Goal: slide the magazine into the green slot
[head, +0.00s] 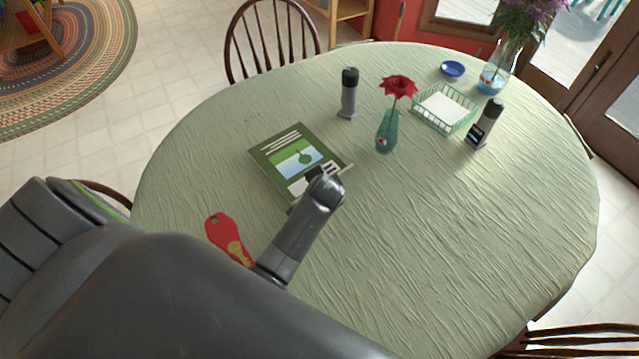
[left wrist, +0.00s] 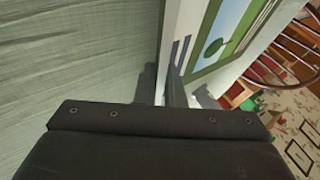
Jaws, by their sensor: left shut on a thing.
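The magazine (head: 292,160) has a green cover with white lines and a pale picture with a green round shape. In the head view it is left of the table's middle, face up. My left gripper (head: 328,174) is shut on its near right edge. In the left wrist view the magazine (left wrist: 222,36) runs up from between the fingers of the gripper (left wrist: 161,88), with the cloth to the left. Whether it touches the table or is slightly raised I cannot tell. The arm hides its near corner. I see no clear green slot. My right gripper is not in view.
On the round table (head: 430,260) stand a grey-black canister (head: 349,95), a rose vase (head: 387,132), a green wire basket (head: 444,108) with white contents, another canister (head: 484,126), a blue bowl (head: 453,69) and a flower vase (head: 494,78). A red flat item (head: 226,234) lies near my arm.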

